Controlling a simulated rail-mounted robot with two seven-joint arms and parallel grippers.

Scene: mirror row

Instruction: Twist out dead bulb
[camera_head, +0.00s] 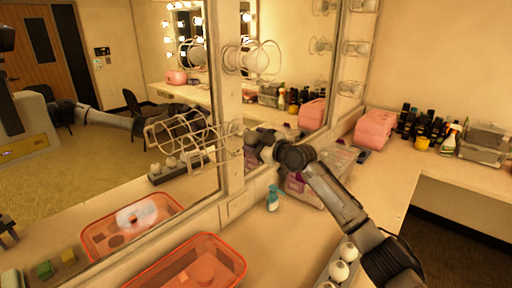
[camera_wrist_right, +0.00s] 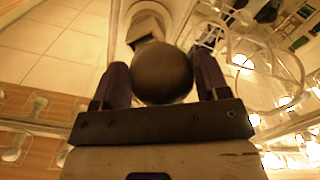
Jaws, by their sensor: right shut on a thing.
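The dead bulb (camera_wrist_right: 162,72) is a dark round globe in the right wrist view, between the two fingers of my right gripper (camera_wrist_right: 160,88). The gripper is shut on it. A socket-like fitting (camera_wrist_right: 145,27) is directly behind the bulb; I cannot tell whether they are still joined. In the head view my right gripper (camera_head: 254,142) reaches the lower part of the mirror post (camera_head: 231,100), and the bulb is hidden there. An open-looking wire cage (camera_head: 188,131) extends left beside the gripper. My left gripper is not in view.
Above, another caged bulb (camera_head: 254,60) sits on the post. Bottles and a pink case (camera_head: 375,130) stand farther right.

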